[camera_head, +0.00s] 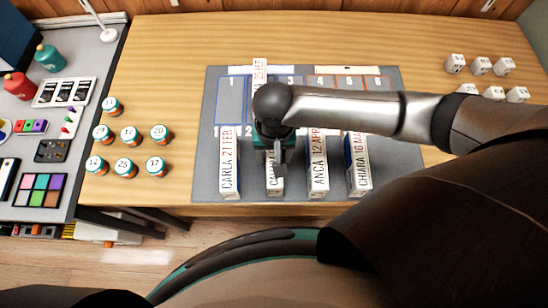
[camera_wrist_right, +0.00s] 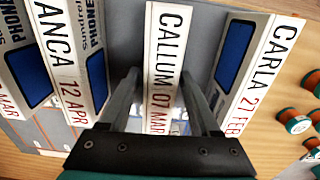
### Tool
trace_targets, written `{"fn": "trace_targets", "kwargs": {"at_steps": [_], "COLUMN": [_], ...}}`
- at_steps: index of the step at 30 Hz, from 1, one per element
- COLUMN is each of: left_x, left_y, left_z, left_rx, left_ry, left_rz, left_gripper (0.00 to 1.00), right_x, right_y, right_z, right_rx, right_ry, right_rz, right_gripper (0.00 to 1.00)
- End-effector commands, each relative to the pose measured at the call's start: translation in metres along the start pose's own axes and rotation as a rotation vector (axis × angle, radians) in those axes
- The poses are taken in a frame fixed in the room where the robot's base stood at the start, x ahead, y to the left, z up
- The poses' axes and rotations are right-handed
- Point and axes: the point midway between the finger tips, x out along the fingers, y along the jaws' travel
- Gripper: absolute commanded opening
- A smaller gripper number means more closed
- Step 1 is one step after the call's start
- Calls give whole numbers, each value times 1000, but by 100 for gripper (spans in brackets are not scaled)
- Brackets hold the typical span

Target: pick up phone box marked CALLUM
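The CALLUM phone box (camera_head: 275,184) stands in the front row of boxes on the grey mat (camera_head: 388,88), between the CARLA and ANCA boxes. My right gripper (camera_head: 276,152) is over it and hides part of its label in the head view. In the right wrist view the white CALLUM box (camera_wrist_right: 164,60) reads "CALLUM 07 MAR". The right gripper's fingers (camera_wrist_right: 160,85) are spread, one on each side of this box, with narrow gaps beside it. I cannot tell whether either finger touches it. My left gripper is not in view.
The CARLA box (camera_head: 229,165) is to the left; the ANCA (camera_head: 317,163) and CHIARA (camera_head: 358,165) boxes are to the right. Another box (camera_head: 259,70) stands at the mat's back. Several numbered jars (camera_head: 130,135) are at left, and several white cubes (camera_head: 480,66) at right.

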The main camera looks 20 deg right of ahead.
Motion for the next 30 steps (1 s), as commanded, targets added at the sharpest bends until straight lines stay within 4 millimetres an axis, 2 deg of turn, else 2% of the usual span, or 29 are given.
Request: {"fn": "trace_targets", "kwargs": {"at_steps": [2,16,30], "left_x": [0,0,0], "left_y": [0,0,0], "left_z": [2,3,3], "left_rx": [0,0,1], "left_ry": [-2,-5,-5], "left_rz": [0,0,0], "left_gripper": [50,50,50], "right_x": [0,0,0], "right_y": [0,0,0], "right_z": [0,0,0], "right_rx": [0,0,0], "right_ry": [0,0,0], "right_rz": [0,1,0], "right_gripper": [53,0,0]}}
